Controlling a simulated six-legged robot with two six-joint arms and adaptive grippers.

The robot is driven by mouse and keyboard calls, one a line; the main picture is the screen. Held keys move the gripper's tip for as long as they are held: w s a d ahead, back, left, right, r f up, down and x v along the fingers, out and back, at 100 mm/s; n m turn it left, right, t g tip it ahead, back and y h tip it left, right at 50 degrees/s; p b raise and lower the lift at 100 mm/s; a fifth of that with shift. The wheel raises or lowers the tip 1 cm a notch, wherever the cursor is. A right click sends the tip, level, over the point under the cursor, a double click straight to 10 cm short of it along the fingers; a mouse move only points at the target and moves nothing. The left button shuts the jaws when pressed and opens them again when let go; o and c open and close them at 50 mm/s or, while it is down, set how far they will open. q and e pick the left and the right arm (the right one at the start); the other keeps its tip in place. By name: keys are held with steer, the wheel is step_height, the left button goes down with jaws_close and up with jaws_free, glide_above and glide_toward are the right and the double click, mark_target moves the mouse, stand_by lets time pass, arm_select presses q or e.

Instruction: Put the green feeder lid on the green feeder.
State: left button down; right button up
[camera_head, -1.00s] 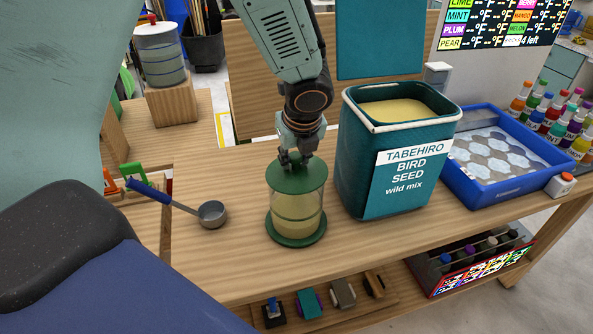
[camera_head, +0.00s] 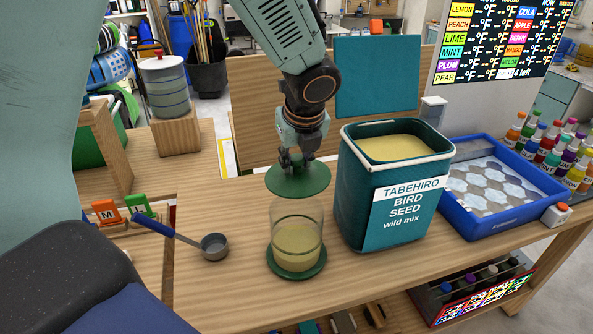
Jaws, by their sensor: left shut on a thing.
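The green feeder (camera_head: 297,243) stands upright on the wooden table, a clear cylinder on a round green base, partly filled with tan seed. The green feeder lid (camera_head: 298,180) is a flat green disc held above the feeder's open top, with a gap between them. My left gripper (camera_head: 297,161) comes down from above and is shut on the lid's top. The grip on the lid is partly hidden by the fingers. My right gripper is not in view.
A teal bird seed bin (camera_head: 392,190) stands close to the right of the feeder. A scoop (camera_head: 214,246) with a blue handle lies to the left. A blue tray (camera_head: 497,218) is farther right. The table in front of the bin is clear.

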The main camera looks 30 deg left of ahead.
mark_target(298, 167)
arm_select(q)
steer(key=shift+r, duration=0.15)
steer(key=shift+a+f+y+p, duration=0.1)
steer(key=shift+f+y+p, duration=0.2)
steer(key=shift+f, duration=0.05)
steer(key=shift+w+f, duration=0.1)
steer(key=shift+f, duration=0.5)
steer(key=shift+f+b, duration=1.05)
steer(key=shift+b, duration=0.2)
step_height(298, 167, down, 2)
steer(key=b, duration=0.2)
steer(key=shift+f+b, duration=0.25)
steer(key=shift+b, duration=0.1)
steer(key=shift+f+b, duration=0.5)
steer(key=shift+f, duration=0.35)
